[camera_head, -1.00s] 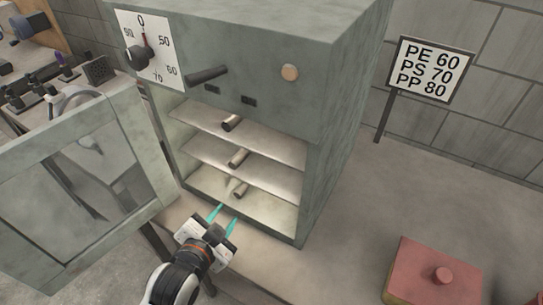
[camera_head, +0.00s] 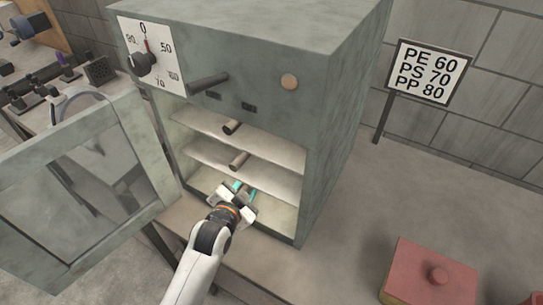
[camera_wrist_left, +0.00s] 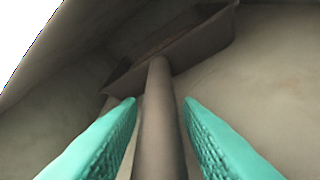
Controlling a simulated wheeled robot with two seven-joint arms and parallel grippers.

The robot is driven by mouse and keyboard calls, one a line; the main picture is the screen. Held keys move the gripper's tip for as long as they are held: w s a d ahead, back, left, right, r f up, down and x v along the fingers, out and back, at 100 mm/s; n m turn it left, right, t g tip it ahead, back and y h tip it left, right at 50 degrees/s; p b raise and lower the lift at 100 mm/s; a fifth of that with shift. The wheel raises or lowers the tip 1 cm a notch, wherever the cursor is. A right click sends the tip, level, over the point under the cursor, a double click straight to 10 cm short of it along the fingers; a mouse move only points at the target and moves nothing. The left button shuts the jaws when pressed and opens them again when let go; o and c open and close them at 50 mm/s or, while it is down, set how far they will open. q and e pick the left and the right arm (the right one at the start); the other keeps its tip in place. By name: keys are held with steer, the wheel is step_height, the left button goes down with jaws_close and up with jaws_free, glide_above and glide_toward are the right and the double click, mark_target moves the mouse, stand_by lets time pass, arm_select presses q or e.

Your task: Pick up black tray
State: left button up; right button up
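A dark, brownish tray (camera_wrist_left: 195,45) with a raised rim shows in the left wrist view, and a round handle (camera_wrist_left: 158,125) extends from it toward the camera. My left gripper (camera_head: 243,187) reaches into the lowest level of the grey cabinet in the head view. Its teal fingers (camera_wrist_left: 160,105) stand on either side of the handle, with a small gap on each side, so it is open. In the head view my gripper mostly hides this handle and the tray. My right gripper is not in view.
The grey cabinet (camera_head: 340,120) has its glass door (camera_head: 150,150) swung open to the left. Two more handles stick out above, on the upper shelf (camera_head: 232,127) and middle shelf (camera_head: 239,159). A sign (camera_head: 430,72) and a red lidded box (camera_head: 436,274) stand to the right.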

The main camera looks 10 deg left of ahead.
arm_select(q)
jaws_close()
steer(key=shift+w+r, duration=0.1)
stand_by(0.4)
